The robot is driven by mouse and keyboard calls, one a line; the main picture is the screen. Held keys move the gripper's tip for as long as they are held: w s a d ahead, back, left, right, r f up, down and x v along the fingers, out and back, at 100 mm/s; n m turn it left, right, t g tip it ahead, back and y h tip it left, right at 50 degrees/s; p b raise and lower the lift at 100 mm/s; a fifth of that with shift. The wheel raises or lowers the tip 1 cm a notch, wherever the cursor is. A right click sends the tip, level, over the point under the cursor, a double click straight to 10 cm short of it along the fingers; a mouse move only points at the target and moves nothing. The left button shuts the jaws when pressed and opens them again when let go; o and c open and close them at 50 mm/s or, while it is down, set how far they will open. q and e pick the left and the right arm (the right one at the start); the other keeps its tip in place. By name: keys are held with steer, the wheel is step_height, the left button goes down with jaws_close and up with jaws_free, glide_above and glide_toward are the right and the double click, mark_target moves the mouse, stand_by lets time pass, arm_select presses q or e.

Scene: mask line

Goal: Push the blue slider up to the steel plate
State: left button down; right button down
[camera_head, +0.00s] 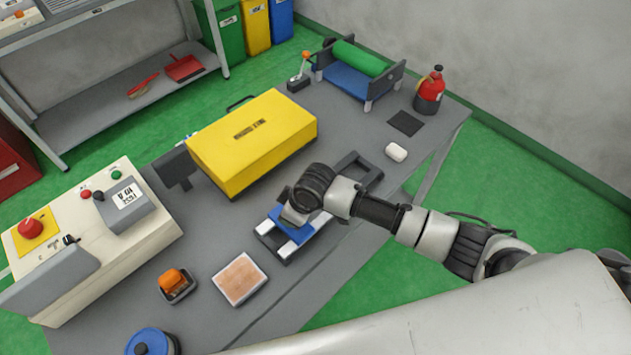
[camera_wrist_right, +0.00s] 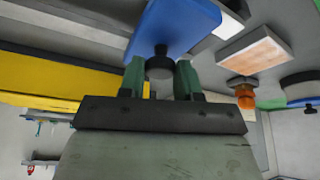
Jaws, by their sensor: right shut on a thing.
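The blue slider (camera_head: 298,236) sits on a dark track frame (camera_head: 367,182) on the grey bench, at its near-left end. White strips (camera_head: 291,247) show beside the blue part. My right gripper (camera_head: 293,215) is over the slider, mostly hidden by its own wrist. In the right wrist view its green fingers (camera_wrist_right: 161,75) are shut around a dark round knob (camera_wrist_right: 159,64) on the blue slider (camera_wrist_right: 175,25). I cannot tell which surface is the steel plate. My left gripper is not in view.
A yellow machine housing (camera_head: 250,140) stands close behind the track. A tan-topped block (camera_head: 240,278) and an orange item in a tray (camera_head: 174,282) lie at the near left. A white rounded object (camera_head: 396,152) and a dark pad (camera_head: 405,122) lie beyond the track's far end.

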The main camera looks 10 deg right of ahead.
steer(key=s+a, duration=0.1)
steer(key=a, duration=0.1)
steer(key=s+a+p, duration=0.1)
steer(key=shift+s+a, duration=0.15)
steer(key=shift+a, duration=0.25)
steer(key=shift+s+a, duration=0.1)
steer(key=c, duration=1)
jaws_free()
steer(key=shift+c, duration=0.2)
steer(key=shift+o, duration=1.3)
steer(key=shift+a, duration=0.15)
